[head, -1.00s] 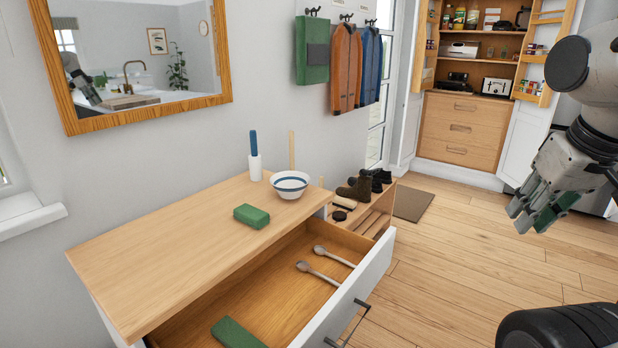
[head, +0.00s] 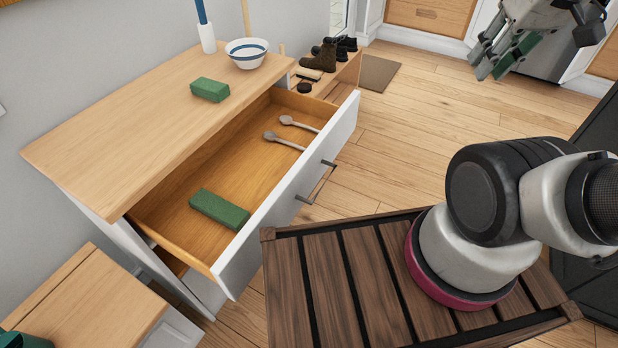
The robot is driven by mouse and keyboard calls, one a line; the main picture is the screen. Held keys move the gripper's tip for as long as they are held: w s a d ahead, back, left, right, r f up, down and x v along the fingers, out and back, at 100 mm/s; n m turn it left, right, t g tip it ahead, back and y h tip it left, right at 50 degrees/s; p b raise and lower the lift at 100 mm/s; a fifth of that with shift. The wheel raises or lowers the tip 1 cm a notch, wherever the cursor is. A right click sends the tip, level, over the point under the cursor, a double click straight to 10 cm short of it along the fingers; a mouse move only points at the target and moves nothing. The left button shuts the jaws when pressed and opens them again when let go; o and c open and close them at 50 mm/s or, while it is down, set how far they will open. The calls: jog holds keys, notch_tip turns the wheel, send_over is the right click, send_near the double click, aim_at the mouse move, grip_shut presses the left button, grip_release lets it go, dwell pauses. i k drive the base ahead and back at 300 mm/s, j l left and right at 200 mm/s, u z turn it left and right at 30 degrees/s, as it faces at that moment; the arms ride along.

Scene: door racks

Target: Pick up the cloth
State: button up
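Several green pieces could be the cloth; I cannot tell which is. One green block-like piece (head: 210,90) lies on the wooden dresser top. A longer green piece (head: 219,209) lies in the near end of the open drawer (head: 180,191). My gripper (head: 502,52) is at the top right, over the floor, well away from the dresser and drawer. A green piece (head: 517,56) shows at its fingers; whether it is held or part of a finger is unclear. The gripper's opening is too small and angled to judge.
Two grey spoons (head: 284,140) lie in the drawer's far end. A striped bowl (head: 246,54) and a white holder (head: 207,38) stand on the dresser's back. A low cabinet (head: 90,305) is at bottom left. Open floor (head: 420,130) lies right of the drawer.

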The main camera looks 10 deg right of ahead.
aim_at(207, 88)
jog(key=i+l+u, duration=0.15)
jog(key=u, duration=0.35)
jog(key=i+l+u, duration=0.1)
jog(key=u, duration=0.4)
jog(key=k+l, duration=0.05)
jog(key=l, duration=0.05)
